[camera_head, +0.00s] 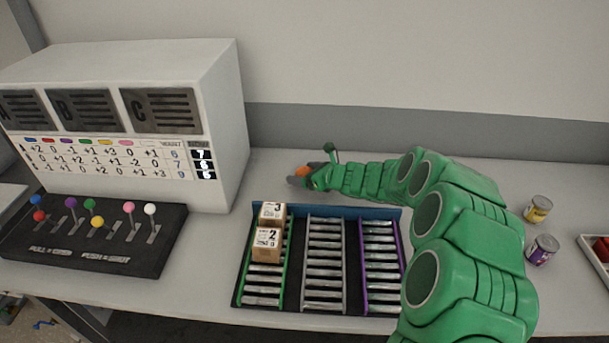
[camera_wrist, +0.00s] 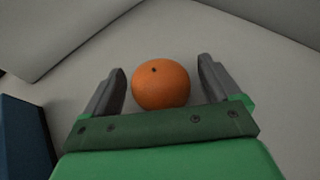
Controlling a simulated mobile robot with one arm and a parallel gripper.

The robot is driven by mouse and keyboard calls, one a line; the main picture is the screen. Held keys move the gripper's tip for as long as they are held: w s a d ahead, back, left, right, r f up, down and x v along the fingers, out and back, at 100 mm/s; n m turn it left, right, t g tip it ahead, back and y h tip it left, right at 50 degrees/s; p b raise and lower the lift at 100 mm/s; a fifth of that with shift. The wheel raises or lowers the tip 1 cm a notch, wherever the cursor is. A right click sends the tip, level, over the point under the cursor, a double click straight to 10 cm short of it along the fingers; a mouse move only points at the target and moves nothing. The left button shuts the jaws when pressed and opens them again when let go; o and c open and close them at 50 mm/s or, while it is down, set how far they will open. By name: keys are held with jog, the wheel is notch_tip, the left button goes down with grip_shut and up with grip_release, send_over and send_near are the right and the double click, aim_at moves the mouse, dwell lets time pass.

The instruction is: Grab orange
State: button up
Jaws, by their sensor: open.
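The orange (camera_wrist: 161,86) sits on the light table between the two grey fingers of my gripper (camera_wrist: 162,88) in the wrist view. My gripper is open, and a gap shows on each side of the orange, wider on the right. In the head view the orange (camera_head: 302,171) is a small patch at the far end of my green arm, partly hidden by my gripper (camera_head: 301,176). It lies behind the roller rack, near the back wall.
A roller rack (camera_head: 323,263) with several lanes holds two cardboard boxes (camera_head: 268,240) in its left lane. A white machine (camera_head: 225,130) and a black lever panel (camera_head: 100,262) stand at left. Two cans (camera_head: 538,210) (camera_head: 542,249) and a tray (camera_head: 590,250) are at right.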

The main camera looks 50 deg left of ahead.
jog(key=c, duration=1.1)
jog(key=shift+r, duration=0.15)
